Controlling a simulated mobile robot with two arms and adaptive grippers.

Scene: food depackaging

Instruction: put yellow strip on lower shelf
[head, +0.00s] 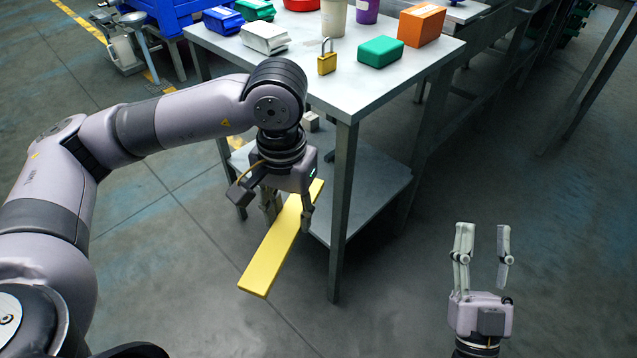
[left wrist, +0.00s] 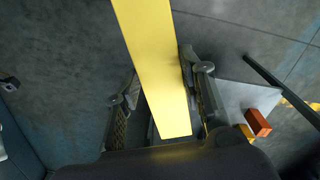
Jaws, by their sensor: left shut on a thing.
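The yellow strip (head: 268,258) is a long flat bar held by my left gripper (head: 288,210), which is shut on it near its far end. It slants beside the table's left front leg, with its long free end towards the lower left over the floor. In the left wrist view the strip (left wrist: 153,50) runs between the two fingers (left wrist: 165,100). The lower shelf (head: 375,190) is a grey board under the table, and the strip's far end overlaps its left edge in the head view; contact cannot be told. My right gripper (head: 484,245) is open and empty at the lower right, above the floor.
The grey table top (head: 310,85) holds a padlock (head: 327,60), a green box (head: 380,52), an orange box (head: 421,25), a white box (head: 264,38) and more. The table's front leg (head: 343,215) stands right of the strip. The shelf's right part is clear.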

